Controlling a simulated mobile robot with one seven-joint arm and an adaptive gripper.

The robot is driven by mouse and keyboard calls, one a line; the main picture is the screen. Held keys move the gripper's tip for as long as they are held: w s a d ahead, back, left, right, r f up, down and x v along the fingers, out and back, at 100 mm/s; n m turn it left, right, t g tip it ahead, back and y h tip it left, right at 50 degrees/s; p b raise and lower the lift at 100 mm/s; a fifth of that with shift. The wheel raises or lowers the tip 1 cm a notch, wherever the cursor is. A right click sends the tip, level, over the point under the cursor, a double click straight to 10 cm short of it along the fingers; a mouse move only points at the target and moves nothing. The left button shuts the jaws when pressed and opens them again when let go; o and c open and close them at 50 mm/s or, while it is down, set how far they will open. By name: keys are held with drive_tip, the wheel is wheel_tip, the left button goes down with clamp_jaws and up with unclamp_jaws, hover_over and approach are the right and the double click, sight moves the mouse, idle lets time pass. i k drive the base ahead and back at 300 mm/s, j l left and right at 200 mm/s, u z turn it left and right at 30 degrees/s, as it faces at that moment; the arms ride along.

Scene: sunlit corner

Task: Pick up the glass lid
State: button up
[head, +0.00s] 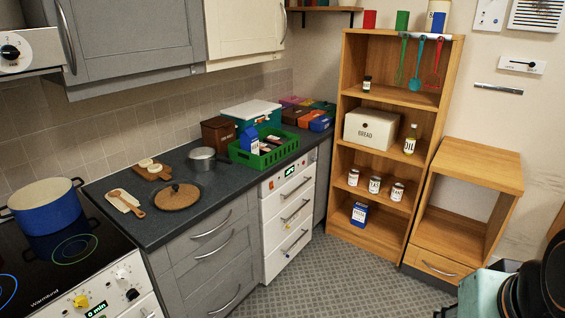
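A round lid (177,196) lies flat on the dark countertop, left of centre. It has a dark rim and a small dark knob on top. Its face looks brown, and I cannot tell whether that is tinted glass or something seen through it. It lies near a cutting board with a wooden-handled tool and in front of a small grey pot. Nothing covers it. My gripper is not in this view.
A blue pot (46,208) stands on the black stove (50,262) at left. A grey saucepan (202,159), a small board (153,171) and a green crate (265,156) share the counter. A shelf (352,210) stands beyond. Teal and black items (487,292) crowd the lower right. Floor between is clear.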

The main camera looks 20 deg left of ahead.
sight(178, 194)
drive_tip(key=i+u, duration=0.3)
drive_tip(key=i, duration=0.25)
drive_tip(key=i+u, duration=0.3)
drive_tip(key=i, duration=0.2)
drive_tip(key=i+u, duration=0.2)
drive_tip(key=i, duration=0.4)
drive_tip(key=i+l+u, duration=0.2)
drive_tip(key=i, duration=0.35)
drive_tip(key=i+u, duration=0.5)
drive_tip(key=u, duration=0.2)
drive_tip(key=i+l+u, duration=0.1)
drive_tip(key=u, duration=0.25)
drive_tip(key=i, duration=0.1)
